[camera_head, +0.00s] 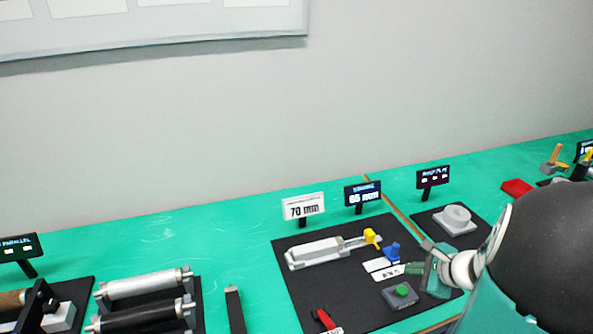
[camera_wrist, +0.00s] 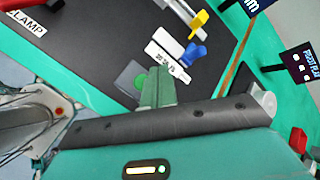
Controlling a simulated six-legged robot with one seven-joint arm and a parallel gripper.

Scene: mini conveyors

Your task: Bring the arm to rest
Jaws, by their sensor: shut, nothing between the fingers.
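My gripper (camera_head: 436,276) is at the lower right of the head view, over the right edge of a black mat (camera_head: 345,285). In the wrist view its green fingers (camera_wrist: 158,88) are together, with nothing between them. They appear beside a grey box with a green button (camera_head: 402,293), which they partly cover in the wrist view. My arm comes in from the right side of the head view, bent, and its dark rounded part hides some of the bench there.
The mat carries a silver cylinder (camera_head: 318,252), a yellow piece (camera_head: 371,237), a blue piece (camera_head: 392,252) and a red clamp (camera_head: 325,319). Signs stand behind. Two rollers (camera_head: 145,284) lie at left; a round grey part (camera_head: 455,218) sits at right. Green bench is clear behind the rollers.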

